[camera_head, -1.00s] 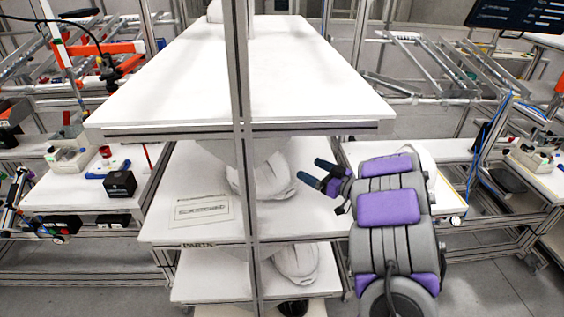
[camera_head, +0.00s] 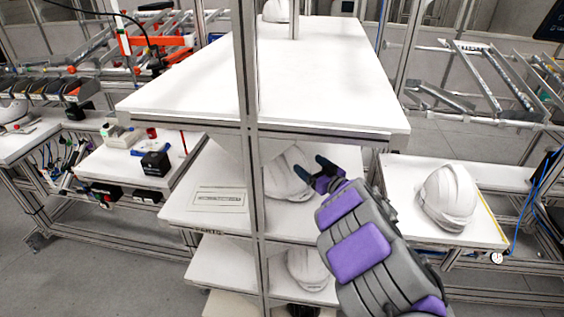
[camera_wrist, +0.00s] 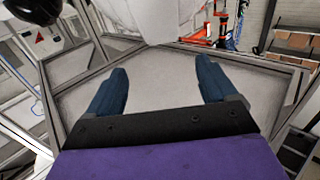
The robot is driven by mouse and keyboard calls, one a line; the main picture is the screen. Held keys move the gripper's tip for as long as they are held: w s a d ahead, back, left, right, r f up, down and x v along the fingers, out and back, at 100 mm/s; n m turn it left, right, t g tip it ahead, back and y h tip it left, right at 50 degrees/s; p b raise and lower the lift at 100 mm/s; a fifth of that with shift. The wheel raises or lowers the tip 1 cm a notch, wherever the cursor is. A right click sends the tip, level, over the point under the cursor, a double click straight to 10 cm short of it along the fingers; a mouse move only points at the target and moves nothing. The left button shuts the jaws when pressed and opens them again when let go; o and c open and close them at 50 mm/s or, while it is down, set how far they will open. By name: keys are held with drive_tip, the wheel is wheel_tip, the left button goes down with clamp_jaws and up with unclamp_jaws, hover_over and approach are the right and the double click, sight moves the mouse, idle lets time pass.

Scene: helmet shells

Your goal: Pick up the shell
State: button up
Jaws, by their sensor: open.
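A white helmet shell (camera_head: 284,178) rests on the middle shelf, partly hidden by the upright post and the shelf above. My gripper (camera_head: 309,166) is open at the right of this shell, close to it in the picture; I cannot tell whether they touch. In the wrist view my two blue fingers (camera_wrist: 164,72) are spread with nothing between them. A white rounded surface (camera_wrist: 155,18), apparently the shell, lies beyond the fingertips at the top, cut off by the frame.
More white shells sit on the lower shelf (camera_head: 306,268), the right table (camera_head: 447,197) and the far end of the top shelf (camera_head: 275,11). A metal post (camera_head: 249,150) stands left of my arm. The top shelf board (camera_head: 270,90) overhangs the middle shelf.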

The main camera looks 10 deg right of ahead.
sight(290, 149)
drive_tip(key=x, duration=0.3)
drive_tip(key=b+x, duration=0.1)
drive_tip(key=x, duration=0.3)
drive_tip(key=shift+a, duration=0.4)
drive_tip(key=shift+w, duration=0.2)
drive_tip(key=shift+w+d, duration=0.15)
drive_tip(key=shift+d, duration=0.15)
drive_tip(key=shift+w+a+b, duration=0.1)
drive_tip(key=shift+w+b, duration=0.35)
drive_tip(key=shift+w, duration=0.05)
drive_tip(key=w+a, duration=0.2)
drive_tip(key=shift+w+a+b, duration=0.25)
drive_tip(key=shift+a+b, duration=0.1)
drive_tip(key=shift+b, duration=0.05)
drive_tip(key=shift+w+a, duration=0.1)
drive_tip(key=shift+w, duration=0.25)
drive_tip(key=shift+d+r, duration=0.1)
drive_tip(key=shift+d, duration=0.3)
